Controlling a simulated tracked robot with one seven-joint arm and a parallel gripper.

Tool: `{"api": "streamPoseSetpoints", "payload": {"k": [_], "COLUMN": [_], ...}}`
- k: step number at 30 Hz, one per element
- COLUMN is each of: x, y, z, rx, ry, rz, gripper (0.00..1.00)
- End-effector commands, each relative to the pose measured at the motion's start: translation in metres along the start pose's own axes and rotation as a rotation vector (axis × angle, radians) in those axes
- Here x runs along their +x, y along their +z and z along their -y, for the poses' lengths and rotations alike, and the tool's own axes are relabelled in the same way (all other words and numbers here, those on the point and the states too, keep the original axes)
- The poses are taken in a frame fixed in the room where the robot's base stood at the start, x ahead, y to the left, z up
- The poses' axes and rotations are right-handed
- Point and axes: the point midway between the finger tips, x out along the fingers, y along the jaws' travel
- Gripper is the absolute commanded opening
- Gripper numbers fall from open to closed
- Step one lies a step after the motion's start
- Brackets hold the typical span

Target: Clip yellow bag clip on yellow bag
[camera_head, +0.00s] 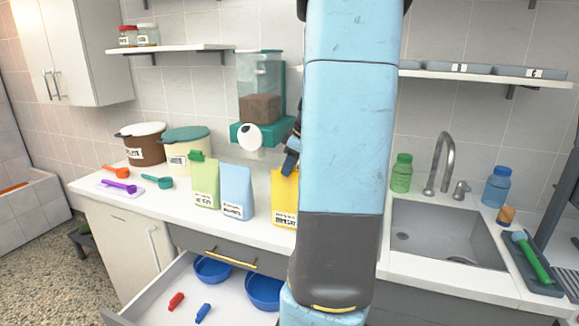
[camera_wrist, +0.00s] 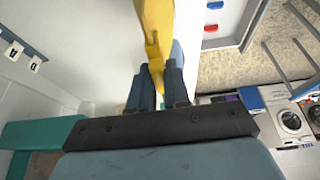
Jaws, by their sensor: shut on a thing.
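The yellow bag (camera_head: 283,196) stands upright on the counter, its right side hidden behind my arm. My gripper (camera_head: 290,162) is at the bag's top edge, mostly hidden by the arm in the head view. In the wrist view my gripper (camera_wrist: 158,84) is shut on the yellow bag clip (camera_wrist: 155,62), a narrow yellow piece between the dark fingers. The yellow bag (camera_wrist: 153,16) lies directly beyond the clip and looks to meet it. The similar colours hide whether the clip grips the bag's edge.
A blue bag (camera_head: 236,192) and a green bag (camera_head: 205,187) with a green clip (camera_head: 196,155) stand to the left. A dispenser (camera_head: 261,85) is behind. The open drawer (camera_head: 150,300) holds blue bowls, a red clip (camera_head: 176,301) and a blue clip (camera_head: 203,313). The sink (camera_head: 440,238) is right.

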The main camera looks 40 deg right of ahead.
Motion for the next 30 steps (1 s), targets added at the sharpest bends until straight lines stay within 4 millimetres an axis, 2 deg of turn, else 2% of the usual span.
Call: {"api": "streamPoseSetpoints", "payload": {"k": [6,7,15,21,28,30], "x": [0.0000,0.0000,0.0000,0.0000,0.0000,0.0000], "y": [-0.0001,-0.0001,-0.0001,-0.0002,-0.0002,-0.0002], "z": [0.0000,0.0000,0.0000,0.0000,0.0000,0.0000], "rx": [0.000,0.000,-0.001,-0.001,-0.001,-0.001], "ry": [0.000,0.000,0.000,0.000,0.000,0.000], "rz": [0.000,0.000,0.000,0.000,0.000,0.000], "gripper": [0.00,0.18,0.44,0.47,0.69,0.72]}}
